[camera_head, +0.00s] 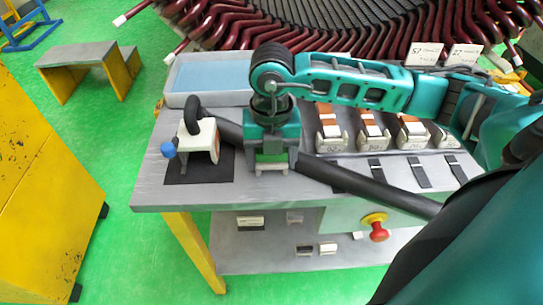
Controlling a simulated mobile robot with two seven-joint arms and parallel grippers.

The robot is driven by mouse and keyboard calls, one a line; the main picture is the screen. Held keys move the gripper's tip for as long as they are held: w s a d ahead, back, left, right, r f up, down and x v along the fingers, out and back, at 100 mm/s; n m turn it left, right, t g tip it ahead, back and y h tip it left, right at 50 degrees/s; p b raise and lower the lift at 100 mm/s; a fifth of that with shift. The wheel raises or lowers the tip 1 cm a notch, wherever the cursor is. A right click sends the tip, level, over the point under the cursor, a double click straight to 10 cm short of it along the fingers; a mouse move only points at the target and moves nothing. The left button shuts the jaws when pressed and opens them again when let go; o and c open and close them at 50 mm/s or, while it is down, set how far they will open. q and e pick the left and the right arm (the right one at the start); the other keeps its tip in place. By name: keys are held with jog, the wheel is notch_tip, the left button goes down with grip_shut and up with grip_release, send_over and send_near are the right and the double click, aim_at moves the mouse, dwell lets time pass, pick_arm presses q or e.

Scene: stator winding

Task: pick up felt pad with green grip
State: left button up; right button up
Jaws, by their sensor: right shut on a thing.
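My right gripper (271,164) reaches in from the right and points down over the front left part of the grey table (160,193). It is shut on a small piece with a pale lower edge, which I take to be the felt pad with green grip (271,169). The fingers hide most of this piece, and I cannot tell whether it touches the table. My left gripper is not in view.
A white clamp-like tool (206,138) with a blue knob stands on a black mat (198,177) left of the gripper. A black bar (365,185) crosses the table. A blue-lined tray (210,75) lies behind. Labelled blocks (371,139) stand right. A red button (379,232) is below.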

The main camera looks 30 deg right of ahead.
jog(key=c, duration=0.4)
jog(key=shift+c, duration=0.2)
jog(key=shift+r, duration=0.2)
notch_tip(320, 180, up, 20)
jog(key=p, duration=0.2)
jog(key=shift+f+p, duration=0.15)
jog(key=shift+p, duration=0.25)
